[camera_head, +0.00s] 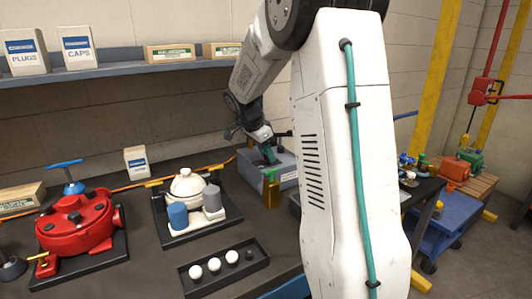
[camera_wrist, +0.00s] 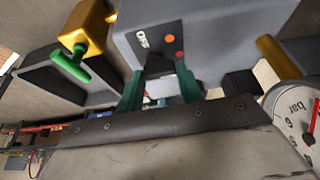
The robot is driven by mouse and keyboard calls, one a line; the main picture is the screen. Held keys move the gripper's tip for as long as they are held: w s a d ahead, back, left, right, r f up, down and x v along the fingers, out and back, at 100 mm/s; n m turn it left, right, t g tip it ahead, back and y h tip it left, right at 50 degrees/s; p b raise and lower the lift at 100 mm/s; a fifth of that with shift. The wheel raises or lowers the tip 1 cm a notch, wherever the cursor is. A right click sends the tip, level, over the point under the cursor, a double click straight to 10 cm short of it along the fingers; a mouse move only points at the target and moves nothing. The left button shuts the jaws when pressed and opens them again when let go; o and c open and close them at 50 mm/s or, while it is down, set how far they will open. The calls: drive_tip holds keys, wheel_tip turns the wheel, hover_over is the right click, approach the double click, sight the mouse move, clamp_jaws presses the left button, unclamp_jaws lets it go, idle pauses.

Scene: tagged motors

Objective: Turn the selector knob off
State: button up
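A grey box (camera_head: 283,178) stands on the bench behind my arm, and its grey body fills the upper middle of the wrist view (camera_wrist: 225,45). Its face carries a white marking, an orange dot and a red dot. A dark, knob-like part (camera_wrist: 158,64) projects below these marks; its pointing direction is unclear. My gripper (camera_wrist: 160,80) has its two teal fingers apart, one on each side of this dark part. I cannot tell whether they touch it. In the head view my gripper (camera_head: 266,155) is at the top of the box, and the knob is hidden.
A yellow fitting with a green handle (camera_wrist: 72,62) is left of the box in the wrist view; a gauge (camera_wrist: 290,110) is at right. On the bench are a red motor housing (camera_head: 75,225), a white housing (camera_head: 187,187) and a dark tray (camera_head: 235,275) of white balls.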

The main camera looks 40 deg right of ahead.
drive_tip(key=shift+c, duration=1)
drive_tip(key=shift+n, duration=0.3)
drive_tip(key=n+t, duration=0.1)
drive_tip(key=n, duration=0.2)
drive_tip(key=shift+s+a+t, duration=0.1)
drive_tip(key=shift+t, duration=0.2)
drive_tip(key=n+t, duration=0.1)
drive_tip(key=n, duration=0.4)
drive_tip(key=shift+s+t, duration=0.15)
drive_tip(key=shift+t, duration=0.25)
drive_tip(key=n+t+y, duration=0.1)
drive_tip(key=n, duration=0.3)
drive_tip(key=shift+s, duration=0.15)
drive_tip(key=shift+s+n+t+y, duration=0.1)
drive_tip(key=shift+n+t+y, duration=0.35)
drive_tip(key=shift+n, duration=0.9)
drive_tip(key=shift+n+t+y, duration=0.15)
drive_tip(key=shift+n+y, duration=0.5)
drive_tip(key=shift+n, duration=0.7)
drive_tip(key=o, duration=1)
